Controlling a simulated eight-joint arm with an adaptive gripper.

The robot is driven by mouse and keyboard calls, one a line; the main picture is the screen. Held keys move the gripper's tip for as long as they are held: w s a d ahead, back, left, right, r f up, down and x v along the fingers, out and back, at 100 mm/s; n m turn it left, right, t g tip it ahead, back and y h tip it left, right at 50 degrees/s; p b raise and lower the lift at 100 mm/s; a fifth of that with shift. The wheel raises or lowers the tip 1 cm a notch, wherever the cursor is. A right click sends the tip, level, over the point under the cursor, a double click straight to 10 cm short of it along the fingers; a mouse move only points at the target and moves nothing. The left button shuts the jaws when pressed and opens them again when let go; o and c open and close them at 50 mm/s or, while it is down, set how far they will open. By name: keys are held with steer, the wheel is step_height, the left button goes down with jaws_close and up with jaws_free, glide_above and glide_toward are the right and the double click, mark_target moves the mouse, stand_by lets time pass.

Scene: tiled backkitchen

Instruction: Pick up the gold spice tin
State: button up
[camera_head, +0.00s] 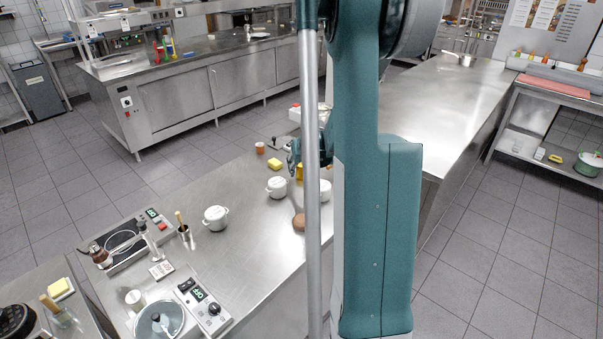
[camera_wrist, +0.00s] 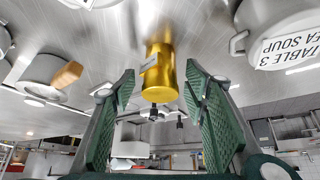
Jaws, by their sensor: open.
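The gold spice tin (camera_wrist: 161,72) is a shiny gold cylinder on the steel counter, centred between my fingers in the wrist view. In the head view only a small gold patch of the tin (camera_head: 299,173) shows beside my arm. My gripper (camera_wrist: 160,88) is open, with one green-padded finger on each side of the tin. A gap shows between the tin and each finger, so it is not gripped. How far the tin reaches in between the pads is hard to tell. My arm and a pole hide much of this area in the head view.
In the head view, a white lidded pot (camera_head: 276,187) and a yellow block (camera_head: 275,163) stand near the tin.

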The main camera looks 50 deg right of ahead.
steer(key=shift+w+d+f, duration=0.1)
steer(key=shift+w+f, duration=0.1)
steer(key=shift+f, duration=0.15)
steer(key=shift+c, duration=0.3)
steer(key=c, duration=0.9)
